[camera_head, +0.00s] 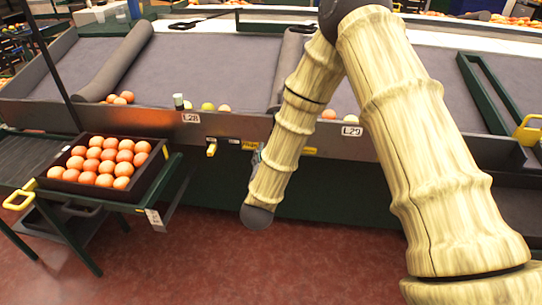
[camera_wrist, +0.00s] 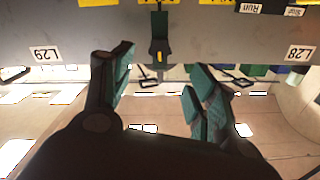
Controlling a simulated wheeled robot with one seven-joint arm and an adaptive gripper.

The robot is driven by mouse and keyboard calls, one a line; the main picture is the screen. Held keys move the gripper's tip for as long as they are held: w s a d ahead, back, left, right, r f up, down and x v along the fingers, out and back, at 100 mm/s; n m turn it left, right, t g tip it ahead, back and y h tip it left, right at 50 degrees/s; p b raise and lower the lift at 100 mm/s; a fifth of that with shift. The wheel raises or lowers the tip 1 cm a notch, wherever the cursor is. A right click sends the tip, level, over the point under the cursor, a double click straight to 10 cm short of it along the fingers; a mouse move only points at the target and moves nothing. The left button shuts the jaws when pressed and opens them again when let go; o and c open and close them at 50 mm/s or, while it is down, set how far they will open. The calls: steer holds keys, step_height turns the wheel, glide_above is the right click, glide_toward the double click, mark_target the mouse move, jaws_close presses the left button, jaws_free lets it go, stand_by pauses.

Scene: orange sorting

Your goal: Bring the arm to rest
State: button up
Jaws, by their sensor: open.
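My gripper (camera_wrist: 162,88) is open in the wrist view. Its two dark fingers with green pads stand apart, and nothing shows between them. The wrist picture is upside down, with the labels L29 and L28 inverted along the front of the sorting table. In the head view my arm, in a pale ribbed cover, comes in from the right, bends at the top and hangs down in front of the table. The gripper is mostly hidden behind the forearm there; only a small greenish part (camera_head: 256,158) shows beside it.
A dark crate (camera_head: 133,190) full of oranges (camera_head: 105,160) stands on a green stand at the left. Several fruits, orange and greenish, lie along the front lip of the sorting table (camera_head: 215,65). Red floor (camera_head: 200,265) below my arm is clear.

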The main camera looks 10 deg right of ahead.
steer(key=s+d+f+n+g+y+p, duration=0.1)
steer(key=s+f+n+g+y+p, duration=0.55)
steer(key=s+f, duration=1.25)
steer(key=s+d+f+g+p, duration=0.1)
steer(key=s+g, duration=0.2)
steer(key=s, duration=0.5)
steer(key=s+d+f+g+p, duration=0.1)
steer(key=s+g, duration=0.2)
steer(key=s, duration=0.6)
steer(key=s+d+f+n+g+p, duration=0.1)
steer(key=s+g, duration=0.3)
steer(key=s, duration=0.5)
steer(key=shift+d+f+p, duration=0.35)
steer(key=shift+f+p, duration=0.1)
steer(key=shift+f, duration=0.05)
